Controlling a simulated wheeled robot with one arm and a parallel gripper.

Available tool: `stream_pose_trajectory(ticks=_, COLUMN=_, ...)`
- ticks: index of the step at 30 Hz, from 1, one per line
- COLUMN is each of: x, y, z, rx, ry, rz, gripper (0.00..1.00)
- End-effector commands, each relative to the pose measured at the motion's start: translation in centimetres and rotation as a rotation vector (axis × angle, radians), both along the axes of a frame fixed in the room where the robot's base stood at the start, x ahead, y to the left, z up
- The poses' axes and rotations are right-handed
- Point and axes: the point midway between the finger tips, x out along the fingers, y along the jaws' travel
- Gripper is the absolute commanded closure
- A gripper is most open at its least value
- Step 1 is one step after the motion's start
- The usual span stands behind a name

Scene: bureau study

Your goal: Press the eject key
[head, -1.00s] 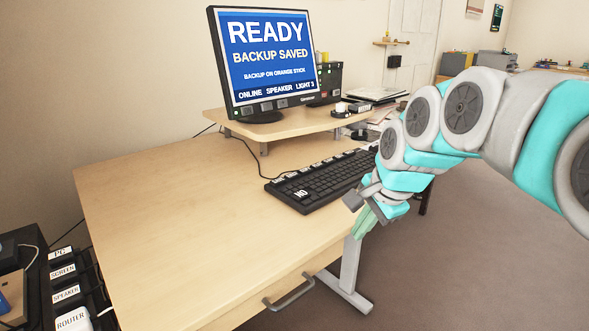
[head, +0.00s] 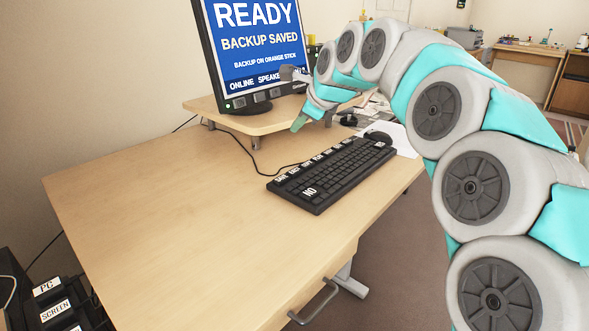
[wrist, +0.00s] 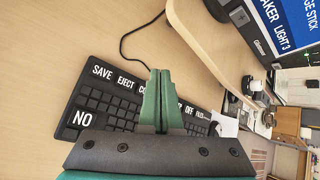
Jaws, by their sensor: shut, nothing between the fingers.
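The black keyboard (head: 335,178) lies on the wooden desk, with a row of white-labelled keys along its back edge. The eject key (wrist: 126,81) is readable in the wrist view, between SAVE and a partly covered key beginning with "CO". In the head view it is the second labelled key from the left (head: 293,170), small and hard to read. My gripper (head: 298,125) is shut and empty, its green fingers raised above the desk near the monitor shelf. In the wrist view the fingers (wrist: 158,73) cover some labelled keys right of EJECT.
The monitor (head: 258,45) reads READY, BACKUP SAVED, and stands on a low wooden shelf (head: 258,121) behind the keyboard. A mouse (head: 378,137) is at the keyboard's far right. The desk left of the keyboard (head: 170,215) is clear.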

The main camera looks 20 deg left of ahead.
Motion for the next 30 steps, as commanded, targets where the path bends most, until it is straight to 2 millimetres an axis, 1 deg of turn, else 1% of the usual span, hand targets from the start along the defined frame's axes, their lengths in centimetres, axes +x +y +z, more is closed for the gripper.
stream_pose_trajectory(ticks=8, x=0.0, y=0.0, z=-0.1, rx=-0.002, ry=0.000, rz=0.001, gripper=1.00)
stream_pose_trajectory(ticks=14, x=0.0, y=0.0, z=-1.1, rx=-0.002, ry=0.000, rz=0.001, gripper=1.00)
stream_pose_trajectory(ticks=17, x=-0.1, y=0.0, z=-2.1, rx=-0.002, ry=0.001, rz=0.002, gripper=1.00)
stream_pose_trajectory(ticks=27, x=-0.1, y=0.0, z=-6.5, rx=-0.002, ry=0.002, rz=0.003, gripper=1.00)
stream_pose_trajectory(ticks=30, x=0.0, y=-0.1, z=-7.5, rx=-0.002, ry=0.000, rz=0.001, gripper=1.00)
